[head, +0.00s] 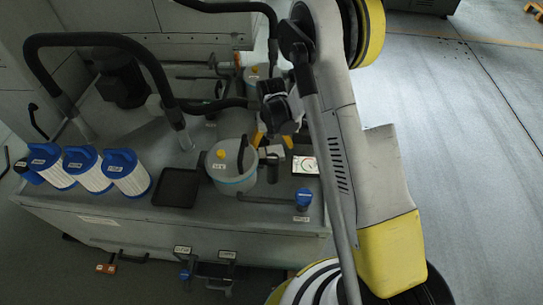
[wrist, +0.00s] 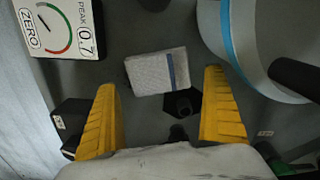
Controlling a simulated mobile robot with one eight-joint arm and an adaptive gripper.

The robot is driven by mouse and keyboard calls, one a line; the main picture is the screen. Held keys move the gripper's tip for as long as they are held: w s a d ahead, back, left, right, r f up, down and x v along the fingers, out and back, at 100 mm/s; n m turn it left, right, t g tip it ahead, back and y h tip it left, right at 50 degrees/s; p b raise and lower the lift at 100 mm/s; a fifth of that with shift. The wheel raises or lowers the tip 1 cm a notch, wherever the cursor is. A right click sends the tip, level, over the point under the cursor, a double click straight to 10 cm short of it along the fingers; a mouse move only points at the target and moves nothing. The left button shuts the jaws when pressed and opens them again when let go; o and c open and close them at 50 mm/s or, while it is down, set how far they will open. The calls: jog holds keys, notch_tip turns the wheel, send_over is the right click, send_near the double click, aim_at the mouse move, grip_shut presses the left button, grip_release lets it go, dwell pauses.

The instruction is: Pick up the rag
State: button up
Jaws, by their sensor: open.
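The rag (wrist: 157,70) is a folded pale grey-white cloth with a blue stripe near its right end. In the wrist view it lies ahead of and between the two yellow fingers of my gripper (wrist: 160,82). The fingers are wide apart, with nothing held between them. In the head view my gripper (head: 272,142) hangs over the grey machine top, just right of a round canister. The rag shows there only as a small pale patch (head: 272,150) by the fingers, partly hidden.
The canister (head: 228,173) with a blue band stands close beside the rag. A gauge box (head: 305,165) sits on its other side. A small black part (wrist: 183,103) lies by the rag. A black tray (head: 177,188) and three filter cartridges (head: 90,172) stand further left.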

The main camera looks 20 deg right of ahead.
notch_tip(320, 180, down, 2)
jog(key=shift+r, duration=0.1)
jog(key=c, duration=1.1)
jog(key=shift+c, duration=0.2)
jog(key=shift+r, duration=0.15)
